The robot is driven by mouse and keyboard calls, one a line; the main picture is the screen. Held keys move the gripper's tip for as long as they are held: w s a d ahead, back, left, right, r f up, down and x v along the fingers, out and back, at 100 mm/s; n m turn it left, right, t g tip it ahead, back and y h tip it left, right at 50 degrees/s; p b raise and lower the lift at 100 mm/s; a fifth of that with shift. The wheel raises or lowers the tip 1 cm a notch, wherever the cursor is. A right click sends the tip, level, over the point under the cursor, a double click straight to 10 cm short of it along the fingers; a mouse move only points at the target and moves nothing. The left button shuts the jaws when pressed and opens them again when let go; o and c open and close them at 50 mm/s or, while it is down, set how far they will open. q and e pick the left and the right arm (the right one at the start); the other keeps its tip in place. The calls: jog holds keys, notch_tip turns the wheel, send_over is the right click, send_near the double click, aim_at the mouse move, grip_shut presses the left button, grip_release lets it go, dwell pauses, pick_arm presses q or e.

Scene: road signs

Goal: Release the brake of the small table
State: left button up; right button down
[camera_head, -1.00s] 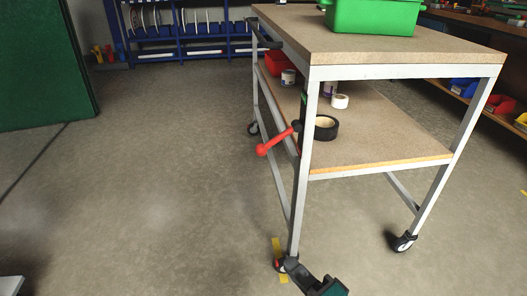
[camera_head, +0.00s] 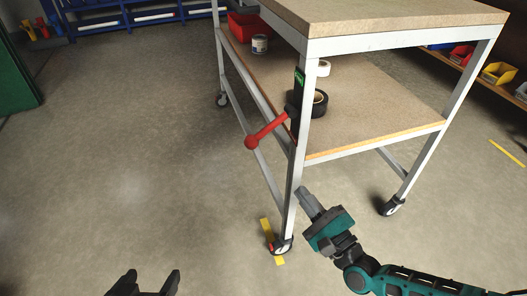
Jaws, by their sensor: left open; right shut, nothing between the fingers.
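The small table (camera_head: 375,44) has a pale frame, a wooden top and a lower shelf, and stands on wheels. The red brake lever (camera_head: 268,130) is on its near left leg, slanting down to the left to a round knob. A dark bracket with a green mark (camera_head: 299,80) sits at its pivot. My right gripper (camera_head: 303,190) is shut and empty, beside the lower near leg, below the lever and apart from it. My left gripper (camera_head: 148,280) is open and empty at the bottom edge, left of the table, its lower part cut off.
Black tape (camera_head: 320,103), white tape (camera_head: 322,69), a can (camera_head: 260,44) and a red bin (camera_head: 246,26) lie on the shelf. Floor left of the table is clear.

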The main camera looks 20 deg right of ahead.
aim_at(268, 130)
pick_arm(q)
jog(key=shift+s+d, duration=0.1)
jog(key=shift+w+d+f+b, duration=0.2)
jog(key=shift+d+b, duration=0.05)
jog(key=shift+b, duration=0.55)
pick_arm(e)
jog(key=s+a+r+x, duration=0.1)
jog(key=a+x, duration=0.1)
jog(key=x, duration=1.1)
jog(key=shift+r, duration=0.3)
pick_arm(q)
jog(key=shift+w+r, duration=0.1)
pick_arm(e)
jog(key=shift+s, duration=0.15)
